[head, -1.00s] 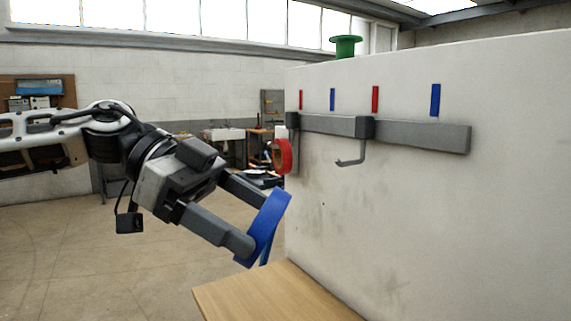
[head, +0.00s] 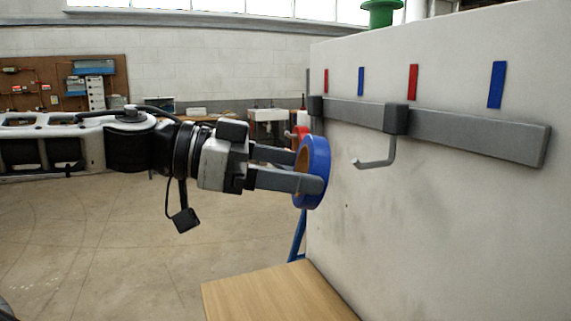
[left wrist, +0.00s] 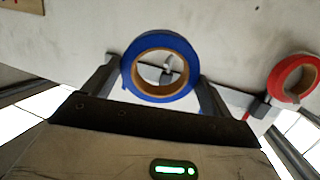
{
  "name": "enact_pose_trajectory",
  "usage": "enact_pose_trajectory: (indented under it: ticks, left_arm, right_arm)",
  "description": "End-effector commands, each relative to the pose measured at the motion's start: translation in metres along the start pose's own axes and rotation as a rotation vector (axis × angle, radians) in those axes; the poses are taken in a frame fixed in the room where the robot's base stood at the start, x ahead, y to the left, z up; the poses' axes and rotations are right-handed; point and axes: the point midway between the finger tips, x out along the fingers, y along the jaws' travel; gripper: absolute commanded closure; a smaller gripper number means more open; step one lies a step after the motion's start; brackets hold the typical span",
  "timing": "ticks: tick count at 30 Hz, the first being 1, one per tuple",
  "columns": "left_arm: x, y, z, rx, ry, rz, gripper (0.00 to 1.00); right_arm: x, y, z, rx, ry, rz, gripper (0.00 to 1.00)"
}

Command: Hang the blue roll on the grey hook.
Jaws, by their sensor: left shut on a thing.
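The blue roll (head: 316,172) is held upright between the fingers of my left gripper (head: 309,170), left of the hook and apart from it. In the left wrist view the blue roll (left wrist: 134,79) stands between both fingertips, and part of the grey hook (left wrist: 167,68) shows through its hole. The grey hook (head: 378,163) hangs from a block on the grey rail (head: 470,136) on the white wall, and its arm is empty. My right gripper is in neither view.
A red roll (left wrist: 291,78) hangs near the wall; in the head view it is mostly hidden behind my left gripper. Red and blue strips mark the wall above the rail. A wooden tabletop (head: 275,293) lies below. A green spool (head: 381,13) stands on top of the wall.

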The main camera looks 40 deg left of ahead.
Motion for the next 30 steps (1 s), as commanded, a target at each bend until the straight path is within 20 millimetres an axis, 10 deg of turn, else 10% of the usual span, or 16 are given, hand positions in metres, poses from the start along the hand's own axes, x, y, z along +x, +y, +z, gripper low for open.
enact_pose_trajectory:
  ticks: [30]
  left_arm:
    - [0.059,-0.016,-0.009,-0.003,-0.001,0.002,0.38]
  right_arm:
    - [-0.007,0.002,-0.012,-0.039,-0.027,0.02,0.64]
